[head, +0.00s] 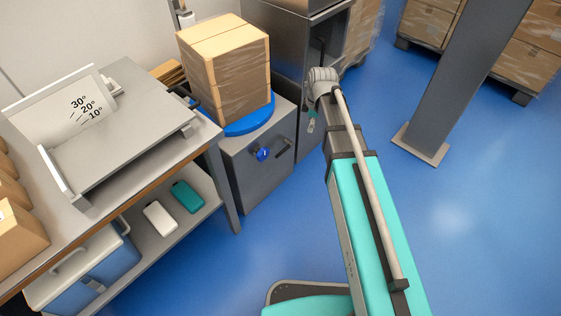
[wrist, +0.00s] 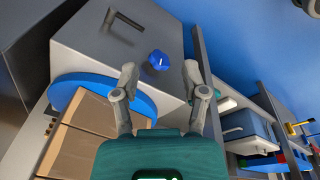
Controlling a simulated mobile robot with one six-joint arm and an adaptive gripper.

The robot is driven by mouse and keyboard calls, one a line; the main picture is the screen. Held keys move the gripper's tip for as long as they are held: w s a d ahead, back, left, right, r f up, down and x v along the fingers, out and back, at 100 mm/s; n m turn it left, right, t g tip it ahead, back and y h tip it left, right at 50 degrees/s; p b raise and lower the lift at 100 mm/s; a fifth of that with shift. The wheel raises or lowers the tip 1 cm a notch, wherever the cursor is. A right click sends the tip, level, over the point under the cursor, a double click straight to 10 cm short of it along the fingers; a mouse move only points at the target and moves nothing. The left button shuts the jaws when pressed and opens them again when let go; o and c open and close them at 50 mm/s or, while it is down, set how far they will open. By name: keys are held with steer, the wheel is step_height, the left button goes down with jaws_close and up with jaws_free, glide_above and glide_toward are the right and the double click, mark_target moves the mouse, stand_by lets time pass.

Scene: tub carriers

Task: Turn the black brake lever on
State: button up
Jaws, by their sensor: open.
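The black brake lever (head: 283,149) is on the front face of the grey cabinet (head: 250,190), to the right of a blue knob (head: 262,154). In the head view the lever slants up to the right. In the wrist view the lever (wrist: 126,20) shows at the upper left, with the blue knob (wrist: 158,60) nearer the fingers. My gripper (wrist: 160,76) is open and empty, its fingertips on either side of the knob in the picture. It is apart from the lever. In the head view my arm hides most of the gripper.
A wrapped carton stack (head: 230,75) stands on the blue turntable disc (head: 250,122) atop the cabinet. A workbench (head: 110,210) with a tilted plate and a dark handle (head: 184,97) stands left. A grey post (head: 465,80) rises at right.

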mark_target(279, 154)
steer(key=w+a+f+n+b, duration=0.4)
steer(key=f+n+b, duration=0.1)
steer(key=f+b, duration=0.2)
steer(key=w+a+f+n+b, duration=0.3)
steer(key=a+f+n+b, duration=0.2)
steer(key=f+b, duration=0.2)
steer(key=shift+w+a+f+y, duration=0.2)
steer(key=shift+w+f+y, duration=0.2)
steer(key=shift+f, duration=0.35)
steer(key=shift+f+b, duration=0.2)
steer(key=shift+b, duration=0.1)
steer(key=f+b, duration=0.4)
steer(key=w+a+f+b, duration=0.1)
steer(key=f+b, duration=0.3)
steer(key=a+f+b, duration=0.1)
steer(key=f+b, duration=0.4)
steer(key=shift+w, duration=0.25)
